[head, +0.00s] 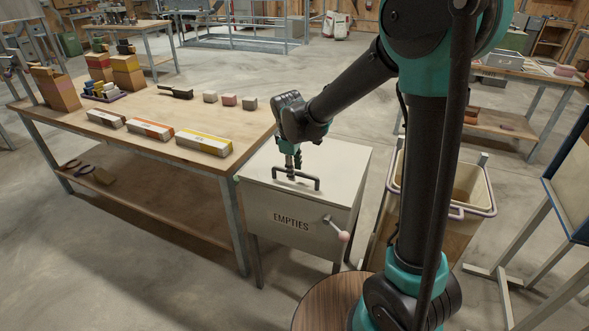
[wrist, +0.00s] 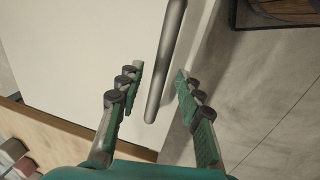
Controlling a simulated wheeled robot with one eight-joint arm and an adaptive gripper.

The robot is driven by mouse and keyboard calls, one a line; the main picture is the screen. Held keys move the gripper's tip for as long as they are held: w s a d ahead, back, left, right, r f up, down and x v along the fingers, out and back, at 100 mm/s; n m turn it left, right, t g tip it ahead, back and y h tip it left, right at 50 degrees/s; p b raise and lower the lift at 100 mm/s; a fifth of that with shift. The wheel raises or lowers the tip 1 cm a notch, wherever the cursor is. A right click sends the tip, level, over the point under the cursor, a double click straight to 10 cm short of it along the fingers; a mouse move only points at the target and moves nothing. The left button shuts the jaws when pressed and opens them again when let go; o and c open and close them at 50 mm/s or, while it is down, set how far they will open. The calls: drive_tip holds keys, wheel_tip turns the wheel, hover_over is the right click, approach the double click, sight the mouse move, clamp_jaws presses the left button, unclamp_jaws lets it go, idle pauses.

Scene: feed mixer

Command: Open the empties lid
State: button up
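The empties box (head: 285,222) is a pale box on legs with "EMPTIES" on its front. Its flat lid (head: 340,160) looks closed. A dark bar handle (head: 307,183) stands up from the lid near the front edge. My gripper (head: 293,170) points down at the handle, and its fingertips partly overlap it in the head view. In the wrist view my gripper (wrist: 158,80) is open, with a green finger on each side of the grey handle bar (wrist: 165,65). A gap shows on both sides of the bar; the depth of the fingertips is hard to tell.
A lever with a pink knob (head: 343,236) sticks out of the box's front right. A wooden workbench (head: 165,107) with boxes and blocks stands close on the left. An open bin (head: 452,211) stands to the right. A round wooden top (head: 325,303) is in front.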

clamp_jaws()
drive_tip(key=shift+r, duration=0.1)
idle(0.4)
